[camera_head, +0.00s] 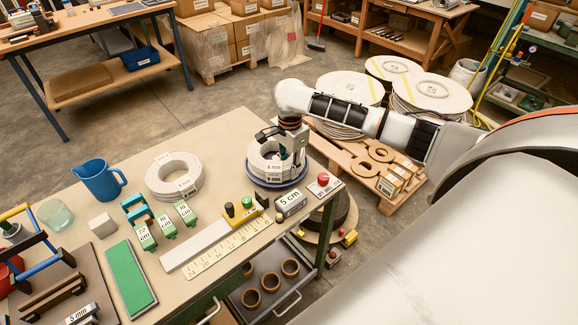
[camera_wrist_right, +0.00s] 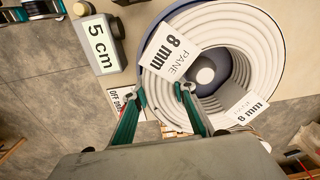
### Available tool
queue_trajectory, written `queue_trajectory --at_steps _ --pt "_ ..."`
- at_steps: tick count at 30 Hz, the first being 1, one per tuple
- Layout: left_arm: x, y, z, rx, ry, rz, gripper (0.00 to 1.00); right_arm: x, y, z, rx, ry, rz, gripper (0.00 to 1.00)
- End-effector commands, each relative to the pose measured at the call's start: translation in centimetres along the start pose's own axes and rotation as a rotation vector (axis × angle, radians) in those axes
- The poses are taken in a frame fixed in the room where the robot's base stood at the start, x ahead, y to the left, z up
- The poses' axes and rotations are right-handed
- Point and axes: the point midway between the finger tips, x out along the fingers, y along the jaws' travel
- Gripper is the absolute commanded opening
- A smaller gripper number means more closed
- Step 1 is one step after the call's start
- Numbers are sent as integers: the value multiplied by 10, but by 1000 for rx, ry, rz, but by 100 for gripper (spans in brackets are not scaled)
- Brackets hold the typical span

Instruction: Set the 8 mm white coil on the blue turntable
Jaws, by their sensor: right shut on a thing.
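The 8 mm white coil (camera_head: 262,160) is over the blue turntable (camera_head: 277,184), lying flat, with the blue rim showing below it. I cannot tell whether it rests fully on the turntable. My right gripper (camera_head: 291,158) reaches down at the coil's right side. In the right wrist view, its green-sided fingers (camera_wrist_right: 164,93) straddle the ring wall of the coil (camera_wrist_right: 245,40), which carries "8 mm" labels. The gripper is shut on that wall. The turntable's hub (camera_wrist_right: 206,73) shows through the coil's hole. My left gripper is not in view.
Another white coil (camera_head: 174,175) lies on the bench to the left. A "5 cm" block (camera_head: 291,204) and a red button box (camera_head: 324,184) sit near the front right edge. Green weights (camera_head: 166,224), a ruler and a blue jug (camera_head: 99,179) fill the left half.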

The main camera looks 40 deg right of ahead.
Motion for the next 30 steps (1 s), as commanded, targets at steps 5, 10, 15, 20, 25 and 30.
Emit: queue_trajectory --at_steps 5,10,15,20,25,30 --pt "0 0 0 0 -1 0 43 0 -2 0 0 0 -5 0" --pt "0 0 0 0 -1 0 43 3 -2 0 0 0 -5 0" --pt "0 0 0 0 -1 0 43 6 -2 0 0 0 -5 0" --pt "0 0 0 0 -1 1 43 8 -2 0 0 -1 -5 0" --pt "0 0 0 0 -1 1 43 9 -1 0 0 -1 -4 33" --pt "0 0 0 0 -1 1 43 13 2 0 -1 0 5 33"
